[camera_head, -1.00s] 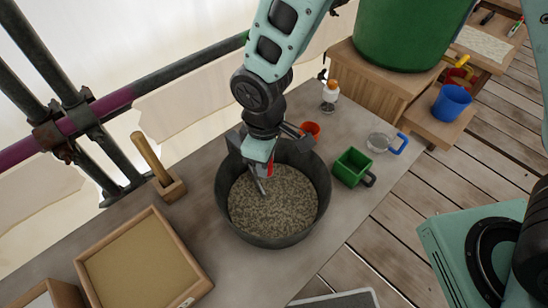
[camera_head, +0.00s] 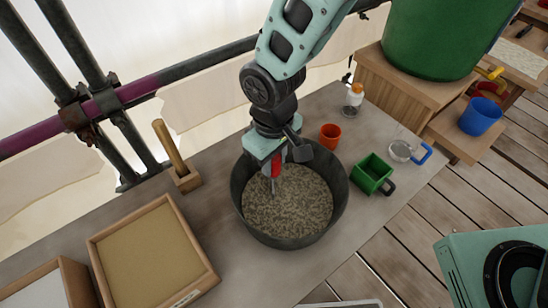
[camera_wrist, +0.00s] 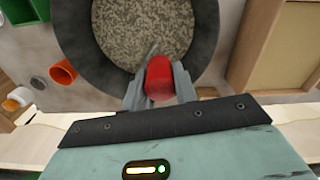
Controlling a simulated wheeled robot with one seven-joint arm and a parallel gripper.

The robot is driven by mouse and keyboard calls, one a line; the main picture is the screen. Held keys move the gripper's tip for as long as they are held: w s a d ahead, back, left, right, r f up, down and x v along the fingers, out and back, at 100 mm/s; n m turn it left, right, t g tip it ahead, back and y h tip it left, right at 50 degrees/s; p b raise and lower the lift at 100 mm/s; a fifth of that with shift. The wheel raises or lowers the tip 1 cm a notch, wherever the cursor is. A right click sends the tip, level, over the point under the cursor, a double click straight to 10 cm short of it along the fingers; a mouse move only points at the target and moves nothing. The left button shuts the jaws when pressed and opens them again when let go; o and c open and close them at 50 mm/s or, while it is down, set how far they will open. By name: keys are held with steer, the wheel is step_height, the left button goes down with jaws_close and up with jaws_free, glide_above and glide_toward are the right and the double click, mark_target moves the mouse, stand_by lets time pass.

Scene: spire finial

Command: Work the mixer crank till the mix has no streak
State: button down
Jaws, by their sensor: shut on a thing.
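A dark round mixing tub (camera_head: 341,207) stands on the grey bench and holds a speckled grey-beige mix (camera_head: 290,207). The mix looks grainy, with light and dark specks all over. My gripper (camera_head: 277,168) is over the tub's upper left part, shut on a red crank handle (camera_head: 277,164). In the wrist view the red handle (camera_wrist: 159,78) sits between the fingers, with a thin grey rod (camera_wrist: 152,50) beyond it towards the mix (camera_wrist: 150,25). The crank's lower part is hidden in the mix or behind the gripper.
An orange cup (camera_head: 330,137), a green square container (camera_head: 372,174) and a clear blue-handled jug (camera_head: 404,151) stand right of the tub. A sand-filled wooden tray (camera_head: 205,281) and a wooden-handled tool (camera_head: 168,147) are at left. Bench between is clear.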

steer(key=c, duration=1.1)
jaws_free()
steer(key=shift+r, duration=0.1)
step_height(320, 180, up, 17)
steer(key=shift+r+b, duration=0.15)
steer(key=shift+b, duration=1)
